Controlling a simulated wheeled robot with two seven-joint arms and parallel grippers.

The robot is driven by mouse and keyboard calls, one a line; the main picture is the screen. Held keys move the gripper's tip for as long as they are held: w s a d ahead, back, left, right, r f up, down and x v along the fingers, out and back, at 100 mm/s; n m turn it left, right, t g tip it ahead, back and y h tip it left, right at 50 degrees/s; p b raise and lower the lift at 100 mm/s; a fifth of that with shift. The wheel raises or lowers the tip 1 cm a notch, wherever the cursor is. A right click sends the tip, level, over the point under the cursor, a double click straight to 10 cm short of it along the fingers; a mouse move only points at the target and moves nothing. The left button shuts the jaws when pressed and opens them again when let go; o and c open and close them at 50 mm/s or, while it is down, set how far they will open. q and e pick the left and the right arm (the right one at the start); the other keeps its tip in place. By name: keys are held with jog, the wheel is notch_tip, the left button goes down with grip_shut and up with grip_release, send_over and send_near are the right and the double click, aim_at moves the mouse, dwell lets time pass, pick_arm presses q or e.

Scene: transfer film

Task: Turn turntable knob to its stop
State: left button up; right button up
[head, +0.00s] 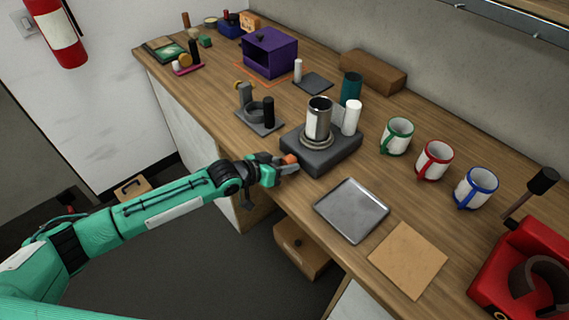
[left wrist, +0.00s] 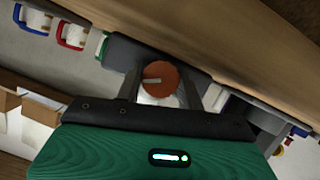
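The turntable (head: 322,155) is a dark grey block near the counter's front edge. A shiny metal cylinder (head: 318,122) stands upright on its round plate. The orange knob (head: 290,159) is on the turntable's front side. In the left wrist view the knob (left wrist: 160,79) shows face-on, with a pale mark lying nearly level. My left gripper (head: 287,166) is at the knob. In the left wrist view its two fingers (left wrist: 161,86) stand apart on either side of the knob, with what look like narrow gaps. My right gripper is not in view.
A metal tray (head: 352,210) and a tan square board (head: 407,260) lie to the right. Several mugs, one green-trimmed (head: 397,136), stand behind the tray.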

pick_arm(q)
jog(key=c, duration=0.4)
jog(key=shift+d+r+m+t+y+p, duration=0.15)
jog(key=shift+m+t+y+p, duration=0.2)
jog(key=shift+m+p, duration=0.55)
jog(key=shift+m+t+y+p, duration=0.35)
jog(key=shift+m+t+p, duration=0.1)
jog(key=shift+m+p, duration=0.1)
jog(key=shift+m+t+y, duration=0.4)
jog(key=shift+m, duration=0.45)
